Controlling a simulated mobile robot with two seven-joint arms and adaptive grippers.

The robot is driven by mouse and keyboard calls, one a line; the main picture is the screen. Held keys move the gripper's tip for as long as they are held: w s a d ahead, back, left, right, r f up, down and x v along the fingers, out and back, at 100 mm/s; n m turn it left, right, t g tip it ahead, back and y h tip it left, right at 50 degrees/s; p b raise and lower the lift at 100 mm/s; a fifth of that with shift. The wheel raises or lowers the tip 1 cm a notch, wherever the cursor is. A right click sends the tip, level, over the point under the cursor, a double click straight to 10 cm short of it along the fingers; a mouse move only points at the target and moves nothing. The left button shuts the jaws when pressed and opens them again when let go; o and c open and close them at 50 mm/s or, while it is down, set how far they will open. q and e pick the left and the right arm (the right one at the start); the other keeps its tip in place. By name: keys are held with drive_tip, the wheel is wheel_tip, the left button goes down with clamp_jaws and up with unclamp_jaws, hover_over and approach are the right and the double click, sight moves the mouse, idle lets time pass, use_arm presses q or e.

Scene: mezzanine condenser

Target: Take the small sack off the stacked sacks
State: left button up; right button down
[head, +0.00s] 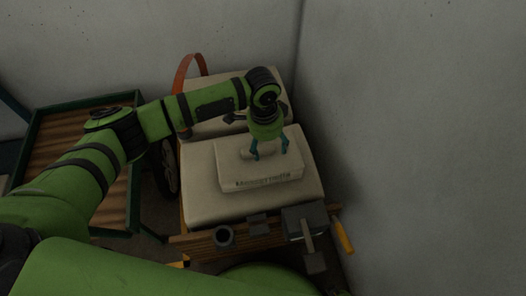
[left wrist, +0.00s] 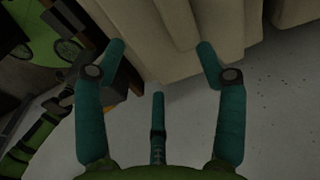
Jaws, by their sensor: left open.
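The small sack (head: 262,182) is pale, with dark lettering on its near side. It lies flat on top of the larger pale stacked sacks (head: 203,203). My left gripper (head: 269,151) comes down over the small sack with its teal fingers apart. In the left wrist view the open fingers (left wrist: 161,46) have pale sack surfaces beyond them, and nothing is clearly held between them. I cannot tell whether a fingertip touches the small sack. My right gripper is not in view.
A green-framed slatted cart (head: 60,150) stands left. An orange hoop (head: 183,72) rises behind. A grey wall (head: 430,130) closes the right side.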

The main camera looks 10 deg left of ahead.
sight(259, 149)
use_arm(q)
drive_tip(key=shift+w+a+r+y, duration=0.4)
drive_tip(key=shift+w+a, duration=0.2)
drive_tip(key=shift+a, duration=0.15)
drive_tip(key=f, duration=0.2)
drive_tip(key=a+f, duration=0.1)
drive_tip(key=f, duration=0.3)
drive_tip(key=shift+a+b, duration=0.25)
drive_tip(key=shift+b, duration=0.1)
drive_tip(key=shift+f, duration=0.45)
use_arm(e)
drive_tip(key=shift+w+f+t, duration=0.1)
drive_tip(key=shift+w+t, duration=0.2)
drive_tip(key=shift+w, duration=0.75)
use_arm(q)
clamp_jaws()
drive_tip(key=shift+w+d+r, duration=0.1)
drive_tip(key=shift+w+r, duration=0.1)
